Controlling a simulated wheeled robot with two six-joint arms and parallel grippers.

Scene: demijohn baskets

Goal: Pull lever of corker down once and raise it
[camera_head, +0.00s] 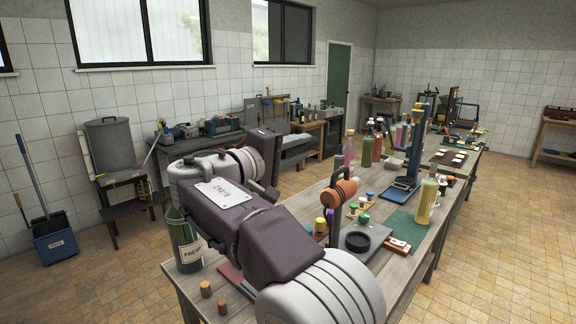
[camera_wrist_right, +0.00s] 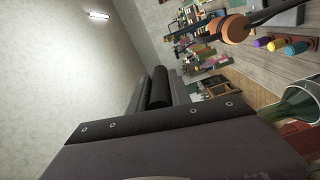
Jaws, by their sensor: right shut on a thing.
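My right gripper (camera_head: 266,156) is raised above the near end of the workbench, with my right arm crossing the head view in front of it. In the right wrist view its dark fingers (camera_wrist_right: 160,95) are closed around a black cylindrical grip (camera_wrist_right: 160,86), which looks like the end of the corker's lever. The rest of the corker is mostly hidden behind my arm. A dark red base (camera_head: 231,279) shows low beside the arm and may belong to it. A green labelled bottle or bucket (camera_head: 184,240) stands just left of that base. My left gripper is not in view.
The wooden workbench (camera_head: 420,232) runs away to the back right. An orange cylinder on a dark stand (camera_head: 339,192), coloured stoppers and a yellow bottle (camera_head: 426,199) stand right of my arm.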

